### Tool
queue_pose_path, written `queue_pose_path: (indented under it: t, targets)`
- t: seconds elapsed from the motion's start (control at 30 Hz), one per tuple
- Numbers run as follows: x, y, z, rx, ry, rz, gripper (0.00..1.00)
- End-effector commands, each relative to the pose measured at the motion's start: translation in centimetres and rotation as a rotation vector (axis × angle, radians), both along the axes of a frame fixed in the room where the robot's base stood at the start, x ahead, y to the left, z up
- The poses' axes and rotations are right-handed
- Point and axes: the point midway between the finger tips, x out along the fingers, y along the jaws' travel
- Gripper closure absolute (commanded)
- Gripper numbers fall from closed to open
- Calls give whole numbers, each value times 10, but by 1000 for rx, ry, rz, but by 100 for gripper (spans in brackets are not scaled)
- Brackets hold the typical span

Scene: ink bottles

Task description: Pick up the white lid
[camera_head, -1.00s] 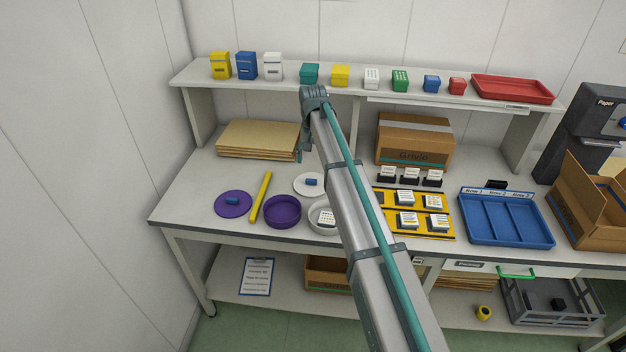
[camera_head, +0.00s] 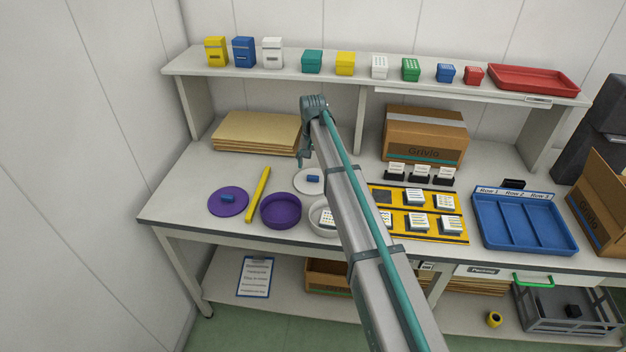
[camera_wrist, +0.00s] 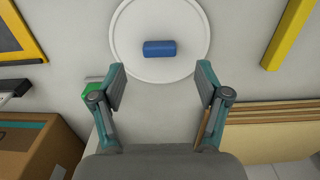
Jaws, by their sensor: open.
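The white lid (camera_head: 304,188) lies flat on the table, a round disc with a blue handle (camera_head: 313,179) on top. My arm covers part of its right side in the head view. In the wrist view the whole blue handle (camera_wrist: 159,48) shows, and the white lid (camera_wrist: 160,70) is cut slightly by the top edge. My gripper (camera_wrist: 161,75) is open and empty. It hangs above the lid, its fingers apart on either side of the picture below the handle. In the head view my gripper (camera_head: 303,160) is at the lid's far side.
A purple lid (camera_head: 229,207) with a blue handle, a yellow bar (camera_head: 258,194), a purple bowl (camera_head: 281,224) and a white bowl (camera_head: 316,231) are nearby. A stack of brown sheets (camera_head: 257,150) and a cardboard box (camera_head: 397,151) stand behind, under the shelf (camera_head: 290,61).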

Motion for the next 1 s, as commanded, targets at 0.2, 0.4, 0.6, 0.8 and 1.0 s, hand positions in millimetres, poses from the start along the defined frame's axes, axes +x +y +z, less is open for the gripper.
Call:
queue_pose_path:
  t: [0.2, 0.4, 0.6, 0.8, 1.0]
  targets:
    - [0, -1, -13, -1, 2, 0, 25]
    - [0, -1, -39, -1, 2, 0, 25]
    - [0, -1, -52, 0, 0, 0, 25]
    - [0, -1, -52, 0, 0, 0, 33]
    - [0, -1, -52, 0, 0, 0, 66]
